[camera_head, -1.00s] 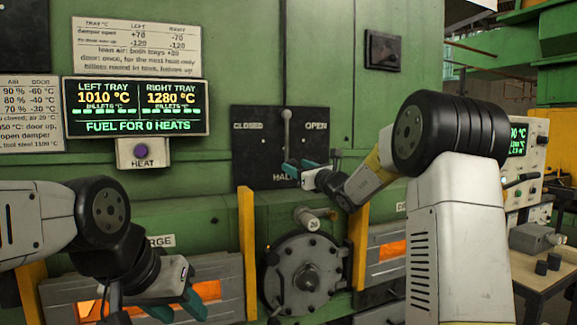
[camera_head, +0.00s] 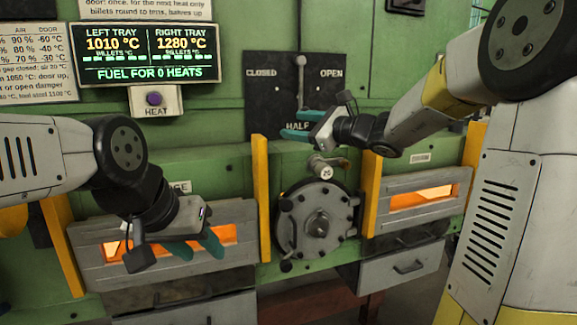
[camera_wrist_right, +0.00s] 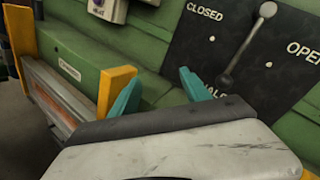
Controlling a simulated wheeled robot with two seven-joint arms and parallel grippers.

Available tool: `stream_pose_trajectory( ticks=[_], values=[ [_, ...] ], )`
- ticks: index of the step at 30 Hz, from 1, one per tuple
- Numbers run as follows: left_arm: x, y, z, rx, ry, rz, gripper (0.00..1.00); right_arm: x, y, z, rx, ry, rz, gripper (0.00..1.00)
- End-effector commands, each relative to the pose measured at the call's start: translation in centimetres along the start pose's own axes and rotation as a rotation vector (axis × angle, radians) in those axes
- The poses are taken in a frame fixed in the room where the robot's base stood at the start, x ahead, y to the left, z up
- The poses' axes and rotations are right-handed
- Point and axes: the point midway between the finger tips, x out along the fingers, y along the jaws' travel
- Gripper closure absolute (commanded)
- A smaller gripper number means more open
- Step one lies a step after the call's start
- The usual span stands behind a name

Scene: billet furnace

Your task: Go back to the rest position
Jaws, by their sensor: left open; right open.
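My left gripper (camera_head: 198,247) is open and empty in the head view, in front of the left furnace door (camera_head: 90,268). My right gripper (camera_head: 296,125) is open in front of the lower part of the black damper panel (camera_head: 258,88). The damper lever (camera_head: 301,85) stands upright between CLOSED and OPEN. In the right wrist view the teal fingers (camera_wrist_right: 158,92) are spread with nothing between them. The lever (camera_wrist_right: 243,52) is beyond them to the right, apart from them. My right gripper hides part of the HALF label in the head view.
The display (camera_head: 150,52) reads left tray 1010 °C, right tray 1280 °C, fuel for 0 heats. The HEAT button (camera_head: 154,98) is below it. A round hatch (camera_head: 317,222) sits between the doors. The right door (camera_head: 380,215) has a glowing window.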

Motion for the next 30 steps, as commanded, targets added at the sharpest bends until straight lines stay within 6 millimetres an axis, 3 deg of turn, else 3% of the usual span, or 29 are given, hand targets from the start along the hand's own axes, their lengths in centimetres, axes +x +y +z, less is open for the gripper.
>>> stream_pose_trajectory(
  ticks=[1, 5, 9, 13, 16, 21, 25, 30],
  values=[
    [0.0, 0.0, 0.0, 0.0, 0.0, 0.0, 0.57, -1.4, 2.7, 1.5, -0.12, 0.012, 0.08, 0.45],
    [0.0, 0.0, 0.0, 0.0, 0.0, 0.0, 0.57, -5.2, 9.4, 2.6, -0.436, 0.058, 0.292, 0.45],
    [0.0, 0.0, 0.0, 0.0, 0.0, 0.0, 0.57, -10.4, 15.4, 1.7, -0.787, 0.11, 0.512, 0.45],
    [0.0, 0.0, 0.0, 0.0, 0.0, 0.0, 0.57, -15.8, 19.2, -0.4, -1.115, 0.164, 0.712, 0.45],
    [0.0, 0.0, 0.0, 0.0, 0.0, 0.0, 0.57, -19.9, 20.9, -2.3, -1.357, 0.207, 0.857, 0.45],
    [0.0, 0.0, 0.0, 0.0, 0.0, 0.0, 0.57, -25.1, 21.5, -5.0, -1.665, 0.276, 1.051, 0.45],
    [0.0, 0.0, 0.0, 0.0, 0.0, 0.0, 0.57, -27.1, 21.3, -6.0, -1.784, 0.306, 1.131, 0.45],
    [0.0, 0.0, 0.0, 0.0, 0.0, 0.0, 0.57, -27.7, 21.1, -6.3, -1.822, 0.316, 1.16, 0.45]
  ],
)
